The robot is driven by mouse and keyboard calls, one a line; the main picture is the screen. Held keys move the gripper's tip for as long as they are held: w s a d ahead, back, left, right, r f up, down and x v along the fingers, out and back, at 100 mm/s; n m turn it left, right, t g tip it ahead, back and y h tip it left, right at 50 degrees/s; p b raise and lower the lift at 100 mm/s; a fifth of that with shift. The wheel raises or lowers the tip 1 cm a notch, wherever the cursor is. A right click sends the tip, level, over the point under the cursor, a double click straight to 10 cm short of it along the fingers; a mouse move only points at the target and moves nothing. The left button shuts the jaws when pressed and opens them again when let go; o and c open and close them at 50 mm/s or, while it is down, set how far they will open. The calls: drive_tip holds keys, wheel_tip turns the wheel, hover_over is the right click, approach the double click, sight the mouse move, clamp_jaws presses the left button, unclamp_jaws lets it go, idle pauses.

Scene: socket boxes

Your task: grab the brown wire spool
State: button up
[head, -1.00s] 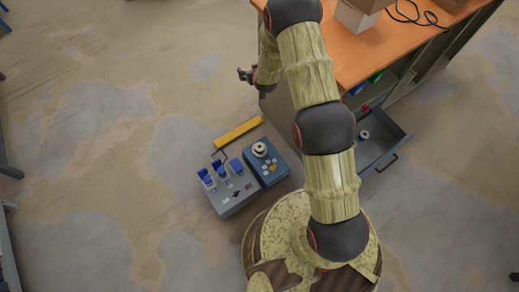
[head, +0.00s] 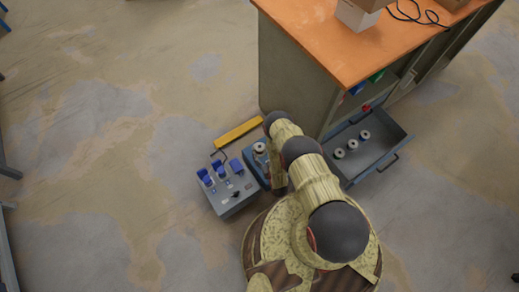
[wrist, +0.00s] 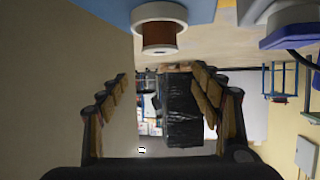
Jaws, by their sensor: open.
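The brown wire spool (wrist: 160,36), a brown winding between pale flanges, shows at the top of the wrist view against a blue surface. In the head view a pale-flanged spool (head: 260,147) sits on the blue socket box (head: 250,161), partly beside my arm. My gripper (wrist: 160,78) is open in the wrist view, with its fingers left and right and nothing between them. The spool lies above the fingertips in that picture, roughly centred between them and apart from them. In the head view my gripper is hidden behind my arm.
A grey box with blue plugs (head: 228,199) adjoins the blue box on the left; blue and white parts (wrist: 290,28) show right of the spool. A yellow bar (head: 238,131) lies behind. An open drawer (head: 384,162) holds more spools under the orange-topped bench (head: 325,50). Floor at left is clear.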

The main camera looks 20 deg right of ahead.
sight(260, 149)
drive_tip(key=shift+s+f, duration=0.35)
drive_tip(key=shift+s, duration=0.25)
drive_tip(key=shift+s+f, duration=0.35)
drive_tip(key=shift+s, duration=0.25)
drive_tip(key=shift+w+f, duration=0.15)
drive_tip(key=shift+f, duration=0.1)
drive_tip(key=b+x, duration=0.1)
drive_tip(key=x, duration=0.1)
drive_tip(key=b+x, duration=0.1)
drive_tip(key=x, duration=0.1)
drive_tip(key=b+x, duration=0.1)
drive_tip(key=b, duration=0.1)
drive_tip(key=shift+w+f, duration=0.25)
drive_tip(key=shift+f, duration=0.15)
drive_tip(key=shift+w+a+f, duration=0.1)
drive_tip(key=shift+w+f, duration=0.05)
drive_tip(key=shift+w, duration=0.45)
drive_tip(key=shift+c, duration=0.2)
drive_tip(key=c, duration=1.4)
